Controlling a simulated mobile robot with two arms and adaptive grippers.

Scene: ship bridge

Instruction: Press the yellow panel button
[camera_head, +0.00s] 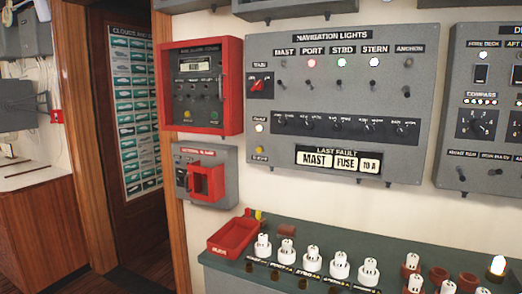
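The grey navigation lights panel (330,98) is mounted on the wall. A small round yellow button (260,150) sits at its lower left, above a small label too blurred to read. A pale lit button or lamp (259,128) is just above it. A smaller yellow round part (187,115) shows inside the red-framed box (234,92) to the left; I cannot tell whether it is a button. Nothing covers the panel's yellow button. Neither of my grippers is in view.
Below the panel, a dark green bench (235,261) holds a red tray (222,240) and several white plug-like parts. A grey box (225,164) with a red guard hangs under the red-framed box. A doorway and wooden cabinet (45,235) are at left.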

